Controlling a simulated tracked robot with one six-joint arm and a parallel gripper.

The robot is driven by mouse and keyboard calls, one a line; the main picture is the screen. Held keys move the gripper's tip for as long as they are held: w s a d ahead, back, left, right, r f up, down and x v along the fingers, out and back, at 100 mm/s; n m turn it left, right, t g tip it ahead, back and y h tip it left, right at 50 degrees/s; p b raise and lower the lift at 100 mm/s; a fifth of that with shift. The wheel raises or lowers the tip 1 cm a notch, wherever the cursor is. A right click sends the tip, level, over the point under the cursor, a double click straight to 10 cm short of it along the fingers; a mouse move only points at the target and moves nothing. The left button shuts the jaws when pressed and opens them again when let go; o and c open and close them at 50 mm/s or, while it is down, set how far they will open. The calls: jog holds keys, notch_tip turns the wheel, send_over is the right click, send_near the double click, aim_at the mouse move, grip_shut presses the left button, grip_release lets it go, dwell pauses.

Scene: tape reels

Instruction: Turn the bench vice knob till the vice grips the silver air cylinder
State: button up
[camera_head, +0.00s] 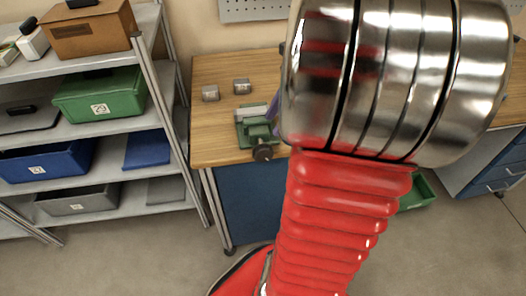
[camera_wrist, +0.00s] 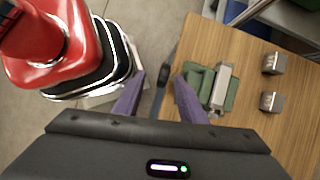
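A green bench vice (camera_head: 256,132) stands at the front edge of the wooden bench; it also shows in the wrist view (camera_wrist: 195,82). A silver piece (camera_wrist: 221,86), which looks like the air cylinder, lies across the vice between green parts; I cannot tell whether the jaws touch it. The dark vice knob (camera_head: 263,154) faces outward over the bench edge. In the wrist view, my gripper (camera_wrist: 160,76) is open, its purple fingers apart, with the knob (camera_wrist: 163,75) showing between the fingertips. No contact is visible. In the head view my arm hides most of the gripper.
Two small metal blocks (camera_head: 210,93) (camera_head: 241,86) sit on the wooden bench (camera_head: 215,135) behind the vice. A shelf rack (camera_head: 110,62) with bins stands at left. A green bin (camera_head: 420,190) is on the floor at right. Floor before the bench is open.

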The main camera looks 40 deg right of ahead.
aim_at(267, 146)
jog(key=shift+d+f+m+h, duration=0.65)
jog(key=shift+d+m, duration=0.25)
jog(key=shift+d, duration=0.15)
jog(key=shift+f, duration=0.15)
jog(key=x, duration=1.3)
jog(key=shift+a+f, duration=0.25)
jog(key=shift+c, duration=0.2)
grip_shut()
